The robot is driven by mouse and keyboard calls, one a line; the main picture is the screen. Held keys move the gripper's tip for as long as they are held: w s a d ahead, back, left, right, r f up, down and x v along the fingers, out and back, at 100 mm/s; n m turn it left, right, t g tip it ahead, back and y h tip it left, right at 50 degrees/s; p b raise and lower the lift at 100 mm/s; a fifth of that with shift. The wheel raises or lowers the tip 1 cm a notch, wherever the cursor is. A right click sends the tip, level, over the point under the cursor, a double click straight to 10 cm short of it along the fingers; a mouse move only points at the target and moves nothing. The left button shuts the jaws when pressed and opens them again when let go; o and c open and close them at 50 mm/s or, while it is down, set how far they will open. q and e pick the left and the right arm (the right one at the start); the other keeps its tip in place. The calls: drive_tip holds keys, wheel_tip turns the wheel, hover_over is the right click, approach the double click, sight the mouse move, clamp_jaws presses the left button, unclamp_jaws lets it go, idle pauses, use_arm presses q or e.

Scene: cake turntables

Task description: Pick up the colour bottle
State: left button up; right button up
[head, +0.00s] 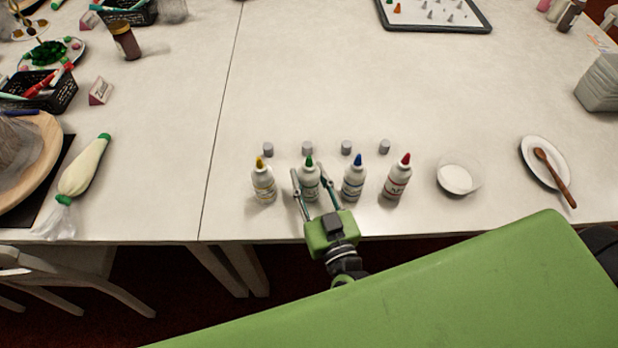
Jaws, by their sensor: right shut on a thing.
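Several white colour bottles stand upright in a row near the table's front edge in the head view. They are a yellow-tipped bottle (264,182), a green-tipped bottle (309,182), a blue-tipped bottle (353,180) and a red-tipped bottle (397,179). My right gripper (311,178) reaches in from the front edge, with one finger on each side of the green-tipped bottle. It is shut on that bottle, which still looks upright at table level. My left gripper is not in view.
Small grey caps (307,148) stand in a row behind the bottles. A white bowl (455,179) and a saucer (537,150) with a wooden spoon (552,175) lie to the right. A piping bag (84,172) lies at left. The table's middle is clear.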

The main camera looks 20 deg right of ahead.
sight(311, 173)
drive_tip(key=shift+r, duration=0.1)
drive_tip(key=shift+r+p, duration=0.5)
drive_tip(key=shift+p, duration=0.1)
wheel_tip(311, 173, up, 3)
drive_tip(key=p, duration=0.3)
drive_tip(key=shift+s+a, duration=0.1)
drive_tip(key=shift+s, duration=0.05)
drive_tip(key=s+r+p, duration=0.1)
drive_tip(key=r+p, duration=0.1)
drive_tip(key=s+a+r+p, duration=0.1)
drive_tip(key=p, duration=0.1)
drive_tip(key=s+r+p, duration=0.2)
drive_tip(key=p, duration=0.1)
drive_tip(key=shift+s+a+r, duration=0.1)
drive_tip(key=shift+a+r, duration=0.2)
drive_tip(key=shift+a, duration=0.1)
drive_tip(key=shift+o, duration=0.5)
drive_tip(key=s+a+r+p, duration=0.3)
drive_tip(key=s+p, duration=0.1)
drive_tip(key=s, duration=0.3)
drive_tip(key=shift+s, duration=0.25)
drive_tip(key=shift+s+a+r, duration=0.1)
drive_tip(key=shift+s+a, duration=0.2)
drive_tip(key=shift+s, duration=0.15)
drive_tip(key=shift+c, duration=0.4)
